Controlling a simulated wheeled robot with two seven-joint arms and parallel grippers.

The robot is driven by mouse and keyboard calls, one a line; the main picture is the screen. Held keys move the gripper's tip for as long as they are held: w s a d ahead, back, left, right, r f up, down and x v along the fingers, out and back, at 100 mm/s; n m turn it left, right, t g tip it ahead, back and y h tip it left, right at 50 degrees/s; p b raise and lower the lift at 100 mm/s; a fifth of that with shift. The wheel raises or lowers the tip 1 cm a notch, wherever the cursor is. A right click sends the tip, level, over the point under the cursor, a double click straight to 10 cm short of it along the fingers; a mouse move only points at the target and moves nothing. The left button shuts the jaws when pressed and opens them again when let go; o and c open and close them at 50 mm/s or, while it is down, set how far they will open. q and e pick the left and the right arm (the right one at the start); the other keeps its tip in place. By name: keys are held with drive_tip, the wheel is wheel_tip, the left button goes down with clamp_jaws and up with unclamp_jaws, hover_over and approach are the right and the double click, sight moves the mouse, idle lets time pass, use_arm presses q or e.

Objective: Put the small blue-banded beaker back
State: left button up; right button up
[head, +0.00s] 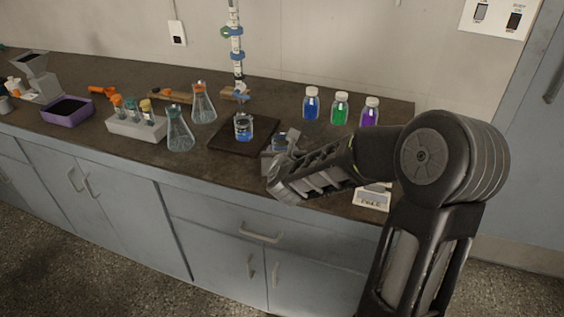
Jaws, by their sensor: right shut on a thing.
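A small clear beaker with a blue band (281,141) is at my right gripper (279,158), near the right edge of a dark board. My right gripper is shut on this beaker. Its lower part is hidden by the gripper, so I cannot tell whether it touches the counter. Another glass beaker with blue in it (243,128) stands on the dark board (228,139), to the left of my gripper and below the burette. My left gripper is not in view.
Blue (311,105), green (340,109) and purple (371,112) bottles stand behind my right arm. Two flasks (180,132) (203,104), a vial rack (137,124) and a purple tray (68,109) stand left. A burette (237,45) rises behind the board. A scale (371,199) is partly hidden by my arm.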

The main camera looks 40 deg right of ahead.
drive_tip(key=shift+f, duration=1.9)
drive_tip(key=shift+f+b, duration=0.1)
drive_tip(key=shift+b, duration=0.2)
drive_tip(key=o, duration=1.4)
